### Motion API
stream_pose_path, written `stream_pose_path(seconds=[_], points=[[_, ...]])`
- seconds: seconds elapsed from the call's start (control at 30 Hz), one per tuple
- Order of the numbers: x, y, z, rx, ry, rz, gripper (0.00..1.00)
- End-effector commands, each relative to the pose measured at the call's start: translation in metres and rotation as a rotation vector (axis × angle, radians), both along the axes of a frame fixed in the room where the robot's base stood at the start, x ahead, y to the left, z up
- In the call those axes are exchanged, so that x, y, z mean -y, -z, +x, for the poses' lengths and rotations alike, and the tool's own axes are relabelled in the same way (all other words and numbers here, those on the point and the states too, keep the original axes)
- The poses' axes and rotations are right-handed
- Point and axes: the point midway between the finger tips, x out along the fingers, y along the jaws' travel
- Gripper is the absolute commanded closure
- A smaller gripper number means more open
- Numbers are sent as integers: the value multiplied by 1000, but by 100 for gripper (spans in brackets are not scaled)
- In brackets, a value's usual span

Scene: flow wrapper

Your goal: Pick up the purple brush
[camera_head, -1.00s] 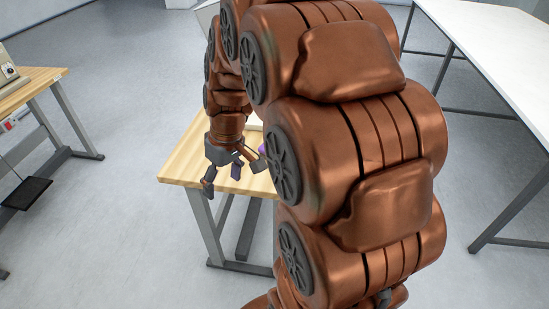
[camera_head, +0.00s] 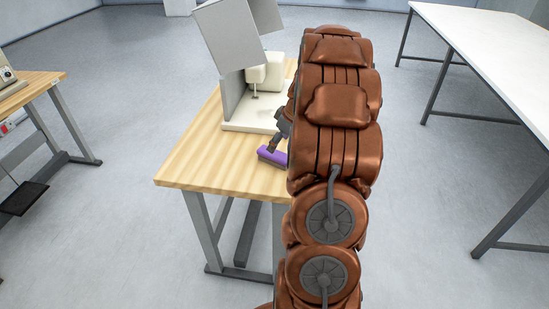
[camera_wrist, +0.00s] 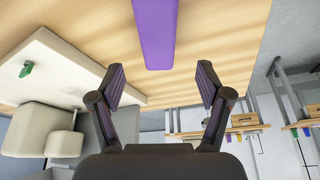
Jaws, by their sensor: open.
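The purple brush (camera_head: 272,155) lies on the wooden table near its right side, in front of the white machine. In the head view my arm hides part of it. In the wrist view the purple brush (camera_wrist: 155,35) is a long purple block running out of the top edge. My gripper (camera_wrist: 163,84) is open there, its two dark fingers spread apart. The brush's near end sits just beyond the fingertips, in line with the gap, and nothing is between the fingers. In the head view only a dark finger of my gripper (camera_head: 274,147) shows, close to the brush.
The white machine (camera_head: 245,115) with raised grey panels stands on the wooden table (camera_head: 200,165) behind the brush. The table's left part is bare. A white table (camera_head: 500,50) stands at the right and another wooden table (camera_head: 35,82) at the left.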

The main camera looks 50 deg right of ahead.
Motion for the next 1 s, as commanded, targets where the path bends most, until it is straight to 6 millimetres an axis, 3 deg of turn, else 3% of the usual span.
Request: stream_pose_path(seconds=[0.6,1.0], points=[[-1,59,17,-2,0,2,23],[-2,65,19,-1,0,1,23]])
